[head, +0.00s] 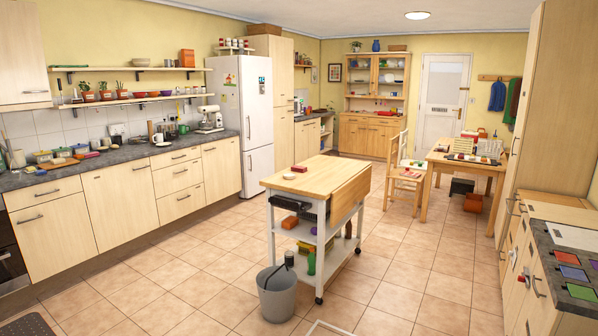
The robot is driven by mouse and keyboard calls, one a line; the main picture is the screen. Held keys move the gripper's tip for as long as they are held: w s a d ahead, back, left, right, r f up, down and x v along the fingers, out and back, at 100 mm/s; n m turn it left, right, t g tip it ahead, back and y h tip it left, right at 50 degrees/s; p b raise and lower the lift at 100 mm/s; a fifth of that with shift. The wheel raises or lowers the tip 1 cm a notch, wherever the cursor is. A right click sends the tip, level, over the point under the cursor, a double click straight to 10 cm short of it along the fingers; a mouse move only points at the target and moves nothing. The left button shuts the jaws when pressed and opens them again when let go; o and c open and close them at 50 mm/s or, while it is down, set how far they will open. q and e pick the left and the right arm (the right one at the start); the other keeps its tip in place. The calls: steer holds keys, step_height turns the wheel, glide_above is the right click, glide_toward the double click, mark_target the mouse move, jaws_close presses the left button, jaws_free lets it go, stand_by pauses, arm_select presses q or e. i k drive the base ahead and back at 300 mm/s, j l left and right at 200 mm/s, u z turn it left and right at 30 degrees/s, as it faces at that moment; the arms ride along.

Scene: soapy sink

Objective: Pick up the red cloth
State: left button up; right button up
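A flat red square, which looks like the red cloth (566,257), lies on the dark counter at the right edge. A blue square (573,273) and a green square (581,292) lie in a row in front of it, towards the bottom of the picture. Neither of my grippers is in view.
A kitchen trolley (300,183) stands mid-floor, with a grey bucket (276,298) in front of it. Tiled floor (420,275) is open between the trolley and the right-hand drawers (520,290). A wooden table (465,162) and a chair (402,183) stand further back.

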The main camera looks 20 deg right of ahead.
mark_target(295, 168)
steer(key=z, duration=0.65)
steer(key=i+l+z, duration=0.25)
steer(key=i+z, duration=0.2)
steer(key=i+l+z, duration=0.1)
steer(key=i+z, duration=0.4)
steer(key=i, duration=3.65)
steer(key=i+u, duration=0.1)
steer(key=i, duration=0.8)
steer(key=i+l+u, duration=0.15)
steer(key=i, duration=0.7)
steer(key=i+u, duration=0.2)
steer(key=u, duration=1.7)
